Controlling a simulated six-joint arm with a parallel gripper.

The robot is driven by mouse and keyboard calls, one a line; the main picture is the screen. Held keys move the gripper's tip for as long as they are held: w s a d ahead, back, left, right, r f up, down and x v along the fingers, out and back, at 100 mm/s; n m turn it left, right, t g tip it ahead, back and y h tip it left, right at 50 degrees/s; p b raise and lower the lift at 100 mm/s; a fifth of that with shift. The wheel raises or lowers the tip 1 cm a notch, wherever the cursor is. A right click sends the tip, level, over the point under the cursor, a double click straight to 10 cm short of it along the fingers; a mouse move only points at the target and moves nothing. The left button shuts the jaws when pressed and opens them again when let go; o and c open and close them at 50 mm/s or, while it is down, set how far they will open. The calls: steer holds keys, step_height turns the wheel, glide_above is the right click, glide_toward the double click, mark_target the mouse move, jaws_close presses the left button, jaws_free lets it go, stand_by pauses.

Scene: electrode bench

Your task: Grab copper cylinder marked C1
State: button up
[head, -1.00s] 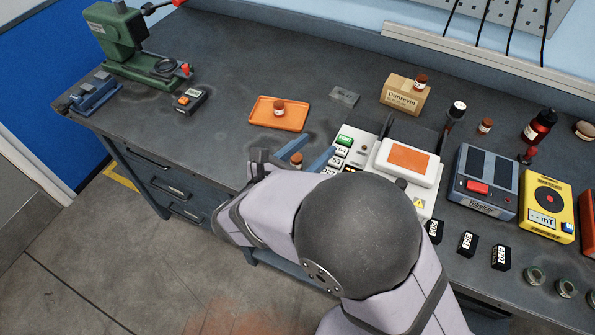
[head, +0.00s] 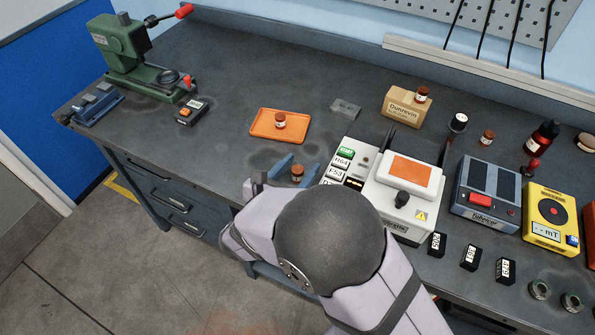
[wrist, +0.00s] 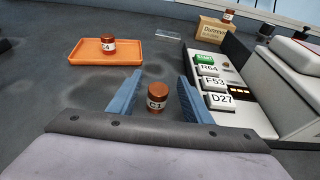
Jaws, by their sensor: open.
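The copper cylinder marked C1 (wrist: 157,98) stands upright on the bench between the two blue fingers of my gripper (wrist: 157,97) in the wrist view. Its white label faces the camera. Both fingers are apart from it, with a gap on each side. In the head view the cylinder (head: 297,173) shows between the open fingers of my gripper (head: 295,170), left of the white device. My arm hides part of the bench there.
An orange tray (head: 262,134) with another copper cylinder (head: 280,121), marked C4, lies behind. A white device (head: 418,207) with labelled buttons stands close to the right. A cardboard box (head: 405,108) bears another cylinder. Bench left of the tray is fairly clear.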

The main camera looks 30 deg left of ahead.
mark_target(300, 166)
steer(key=shift+p+x, duration=0.35)
steer(key=shift+x, duration=1.35)
steer(key=shift+a+f, duration=0.1)
steer(key=shift+c, duration=0.3)
jaws_close()
